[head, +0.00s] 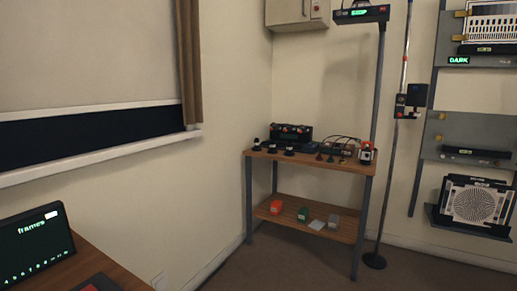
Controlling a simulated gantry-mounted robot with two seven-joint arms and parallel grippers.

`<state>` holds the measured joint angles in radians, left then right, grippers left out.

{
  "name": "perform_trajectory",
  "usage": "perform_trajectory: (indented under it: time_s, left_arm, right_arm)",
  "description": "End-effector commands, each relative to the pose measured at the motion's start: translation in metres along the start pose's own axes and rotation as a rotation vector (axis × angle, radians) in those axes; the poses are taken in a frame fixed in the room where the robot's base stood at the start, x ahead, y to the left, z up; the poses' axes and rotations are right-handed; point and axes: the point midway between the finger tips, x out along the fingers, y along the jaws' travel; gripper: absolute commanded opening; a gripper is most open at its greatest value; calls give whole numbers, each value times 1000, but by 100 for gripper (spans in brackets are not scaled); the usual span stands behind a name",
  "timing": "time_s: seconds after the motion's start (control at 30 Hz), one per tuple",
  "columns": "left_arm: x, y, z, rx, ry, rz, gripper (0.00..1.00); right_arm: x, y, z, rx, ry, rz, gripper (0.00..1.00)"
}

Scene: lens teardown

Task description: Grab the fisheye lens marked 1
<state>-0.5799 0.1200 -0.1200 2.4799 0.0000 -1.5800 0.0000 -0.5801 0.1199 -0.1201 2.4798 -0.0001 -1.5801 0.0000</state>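Several small dark objects stand in a row on the top of a wooden bench (313,160) against the far wall. Some look like small lenses or knobs on bases, such as the leftmost one (257,145) and another dark one (289,149). They are too small to read any number, so I cannot tell which is the fisheye lens marked 1. Neither of my grippers is in view.
Behind the row are a black case (291,134) and cabled equipment. The bench's lower shelf (288,222) holds red, green and grey items. A pole stand (376,261) is at its right. A desk with a screen (34,243) is near left. Floor before the bench is clear.

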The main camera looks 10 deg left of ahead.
Motion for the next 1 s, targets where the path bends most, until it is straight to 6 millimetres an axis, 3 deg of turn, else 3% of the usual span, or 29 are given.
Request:
perform_trajectory:
  time_s: [0.47,0.63,1.0]
  left_arm:
    - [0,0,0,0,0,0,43]
    - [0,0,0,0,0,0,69]
    - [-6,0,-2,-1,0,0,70]
  right_arm:
    - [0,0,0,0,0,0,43]
    - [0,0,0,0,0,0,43]
    - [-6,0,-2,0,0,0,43]
